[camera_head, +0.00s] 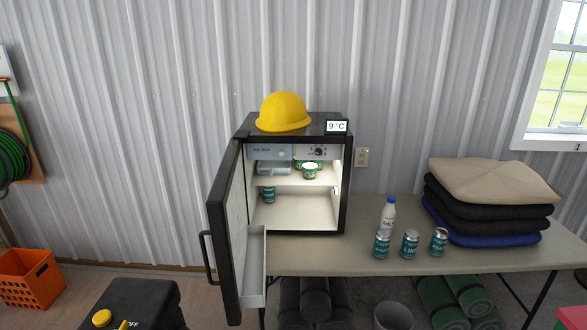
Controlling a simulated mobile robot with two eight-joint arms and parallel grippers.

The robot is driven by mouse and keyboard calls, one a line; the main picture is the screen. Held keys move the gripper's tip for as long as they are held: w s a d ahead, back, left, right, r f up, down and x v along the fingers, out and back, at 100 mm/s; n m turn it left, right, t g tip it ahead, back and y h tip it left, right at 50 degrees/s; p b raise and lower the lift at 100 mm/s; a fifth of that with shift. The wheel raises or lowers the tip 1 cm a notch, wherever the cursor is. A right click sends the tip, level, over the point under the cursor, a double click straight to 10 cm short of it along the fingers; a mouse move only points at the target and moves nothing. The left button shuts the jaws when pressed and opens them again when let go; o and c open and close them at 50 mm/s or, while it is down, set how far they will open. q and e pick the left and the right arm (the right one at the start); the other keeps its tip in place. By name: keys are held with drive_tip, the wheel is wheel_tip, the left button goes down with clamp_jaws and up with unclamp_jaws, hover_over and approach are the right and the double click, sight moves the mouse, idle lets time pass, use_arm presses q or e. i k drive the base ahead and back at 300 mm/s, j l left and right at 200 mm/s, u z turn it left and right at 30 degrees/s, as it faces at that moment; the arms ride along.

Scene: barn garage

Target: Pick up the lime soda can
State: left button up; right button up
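The middle can's label seems to read "LIME"; the other two labels are too small to read surely. Neither of my grippers is in view.
The fridge door (226,235) is swung open toward me at left. A bottle (388,213) and stacked folded blankets (490,200) share the table (480,257). Rolled mats (455,303) and a bin (393,316) lie below. A black box-like thing (135,303) stands lower left.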

sight(410, 240)
drive_tip(key=i+l+z, duration=0.1)
drive_tip(key=i, duration=0.45)
drive_tip(key=i+l+z, duration=0.1)
drive_tip(key=i+l, duration=0.2)
drive_tip(key=i, duration=0.2)
drive_tip(key=i+l+z, duration=0.1)
drive_tip(key=i, duration=0.45)
